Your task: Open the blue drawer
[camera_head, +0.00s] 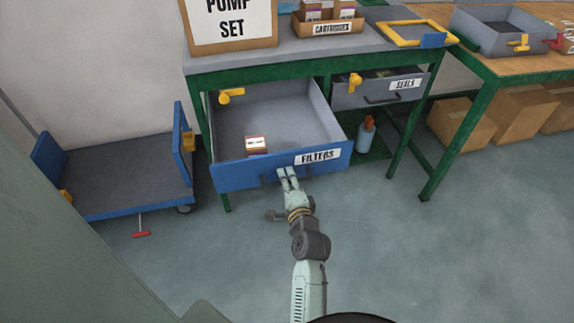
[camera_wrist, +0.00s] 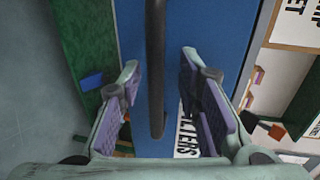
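The blue drawer (camera_head: 232,176), labelled FILTERS, stands well out from the green-framed bench, its grey inside showing. A small box (camera_head: 256,145) sits inside it near the front. My gripper (camera_head: 288,173) is at the drawer's front, at its dark handle (camera_head: 268,180), which it partly hides in the head view. In the wrist view, the dark handle bar (camera_wrist: 156,60) runs between my two fingers against the blue front (camera_wrist: 205,25). The fingers are apart, with a gap visible on each side of the bar.
A grey SEALS drawer (camera_head: 378,93) is at the right of the same bench. A spray bottle (camera_head: 366,132) stands on the green lower shelf. A blue trolley (camera_head: 120,183) is at the left and cardboard boxes (camera_head: 455,120) at the right. The floor in front is clear.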

